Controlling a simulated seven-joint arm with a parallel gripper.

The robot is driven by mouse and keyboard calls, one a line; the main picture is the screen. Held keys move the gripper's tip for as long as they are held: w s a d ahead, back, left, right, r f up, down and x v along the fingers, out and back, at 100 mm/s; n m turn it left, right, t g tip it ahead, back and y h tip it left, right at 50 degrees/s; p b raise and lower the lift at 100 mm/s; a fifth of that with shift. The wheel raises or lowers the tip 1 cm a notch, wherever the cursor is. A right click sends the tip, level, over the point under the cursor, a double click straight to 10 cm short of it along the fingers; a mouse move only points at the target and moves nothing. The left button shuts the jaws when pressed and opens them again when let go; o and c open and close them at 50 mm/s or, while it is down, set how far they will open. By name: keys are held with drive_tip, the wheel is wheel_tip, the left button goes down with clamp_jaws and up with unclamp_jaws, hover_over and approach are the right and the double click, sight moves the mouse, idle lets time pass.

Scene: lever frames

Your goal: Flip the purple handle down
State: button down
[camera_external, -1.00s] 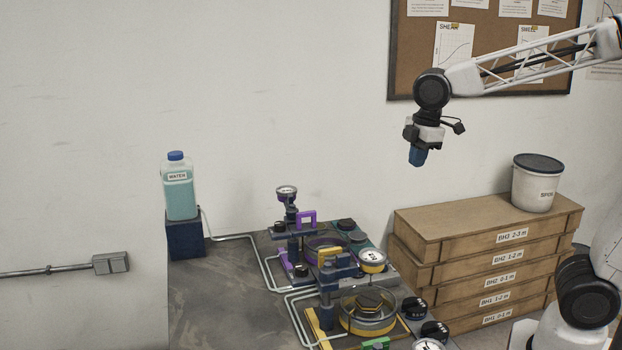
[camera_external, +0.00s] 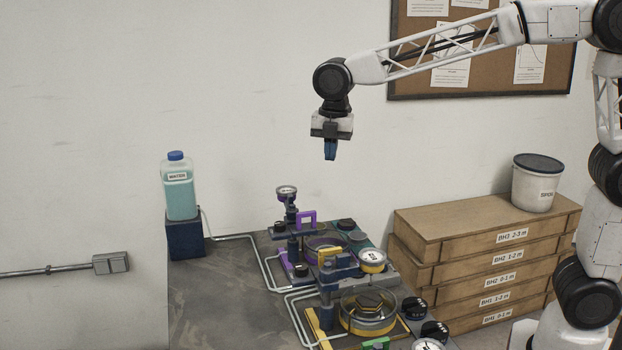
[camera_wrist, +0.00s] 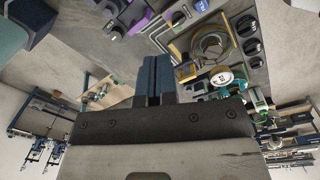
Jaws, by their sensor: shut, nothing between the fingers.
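The purple handle (camera_external: 307,218) is a small bracket-shaped loop that stands upright on the rear fixture of the bench. A purple part shows near the top of the wrist view (camera_wrist: 141,20), but I cannot tell whether it is the handle. My gripper (camera_external: 330,152) points down and hangs in the air well above the handle and a little to its right. Its blue fingers (camera_wrist: 153,78) are together with nothing between them.
A yellow handle (camera_external: 329,252) and round gauges stand in front of the purple one. A blue-capped water bottle (camera_external: 180,190) stands at the left. Stacked wooden boxes (camera_external: 485,232) with a white bucket (camera_external: 536,186) are at the right. The air around my gripper is clear.

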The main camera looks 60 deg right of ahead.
drive_tip(key=w+a+f+n, duration=0.2)
drive_tip(key=w+a+n, duration=0.3)
drive_tip(key=w+a, duration=0.2)
drive_tip(key=shift+w+a+n+g, duration=0.3)
drive_tip(key=shift+w, duration=0.6)
approach(286, 230)
wheel_tip(286, 230, down, 5)
drive_tip(key=shift+a+f, duration=0.2)
drive_tip(key=shift+f, duration=0.05)
idle(0.4)
drive_tip(key=shift+f, duration=2.7)
